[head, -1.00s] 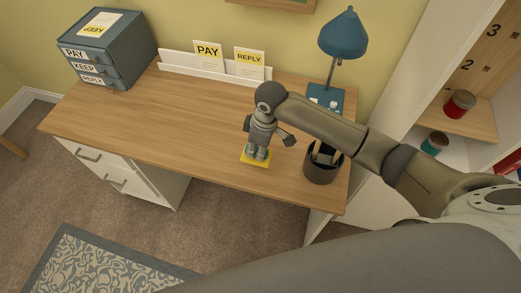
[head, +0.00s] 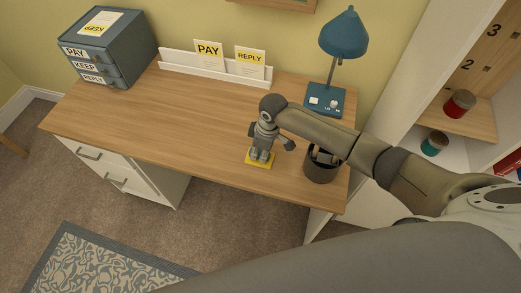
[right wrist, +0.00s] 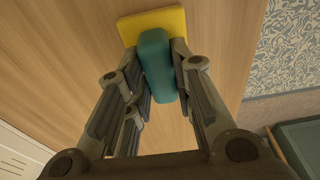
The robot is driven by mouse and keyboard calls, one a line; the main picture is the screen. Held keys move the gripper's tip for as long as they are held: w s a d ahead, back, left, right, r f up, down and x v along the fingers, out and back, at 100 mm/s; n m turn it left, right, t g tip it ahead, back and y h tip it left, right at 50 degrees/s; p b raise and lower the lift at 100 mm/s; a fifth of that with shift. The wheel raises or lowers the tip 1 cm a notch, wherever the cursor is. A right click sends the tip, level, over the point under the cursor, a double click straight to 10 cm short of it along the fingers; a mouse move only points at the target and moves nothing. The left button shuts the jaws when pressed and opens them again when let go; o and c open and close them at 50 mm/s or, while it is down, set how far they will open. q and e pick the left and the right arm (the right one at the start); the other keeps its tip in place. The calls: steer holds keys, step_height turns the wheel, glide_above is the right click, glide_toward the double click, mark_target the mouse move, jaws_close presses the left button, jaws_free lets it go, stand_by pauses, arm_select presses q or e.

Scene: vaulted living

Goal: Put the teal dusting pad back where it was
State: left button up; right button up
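The teal dusting pad shows in the right wrist view as a teal block (right wrist: 157,65) with a flat yellow base (right wrist: 192,22) under it. My right gripper (right wrist: 158,58) has a finger against each side of the teal block. In the head view the gripper (head: 262,155) points down over the front right part of the desk (head: 180,115). The yellow base (head: 258,164) shows below its fingers, at or just above the desktop; I cannot tell whether it touches. The fingers mostly hide the teal part there. My left gripper is not in view.
A dark pen cup (head: 321,166) stands close right of the gripper. A blue lamp (head: 343,35) and a white rack (head: 215,70) with PAY and REPLY cards stand behind. A labelled drawer box (head: 108,48) is at far left. The desk's middle and left are clear.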

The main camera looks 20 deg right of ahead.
steer(key=o, duration=0.4)
steer(key=shift+o, duration=0.2)
steer(key=shift+r, duration=0.1)
step_height(320, 180, up, 12)
steer(key=s+d, duration=0.1)
steer(key=shift+d, duration=0.25)
stand_by(0.3)
